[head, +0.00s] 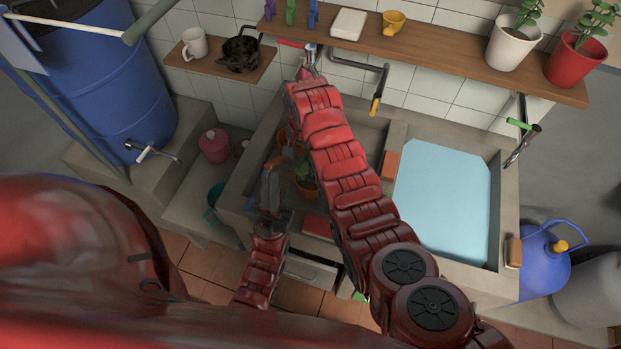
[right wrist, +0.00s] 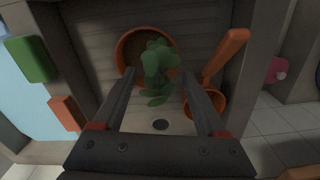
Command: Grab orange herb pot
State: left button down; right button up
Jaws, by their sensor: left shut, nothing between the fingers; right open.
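The orange herb pot (head: 307,186) with green leaves stands in the left sink basin, partly covered by my right arm in the head view. In the right wrist view the round pot (right wrist: 122,57) lies just beyond my right gripper (right wrist: 158,78). That gripper is open and empty, its fingertips on either side of the leaves in the picture; the exact gap is unclear. In the head view my right arm hides most of it. My left gripper (head: 270,172) is shut and empty, left of the pot over the basin's left side.
An orange scoop (right wrist: 205,103) lies beside the pot. The right basin holds blue water (head: 440,200); an orange-brown block (head: 391,165) sits on the divider. A shelf (head: 430,53) runs above.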

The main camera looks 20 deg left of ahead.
jog(key=shift+f+p, duration=0.3)
jog(key=shift+f, duration=0.95)
grip_shut()
dwell(0.6)
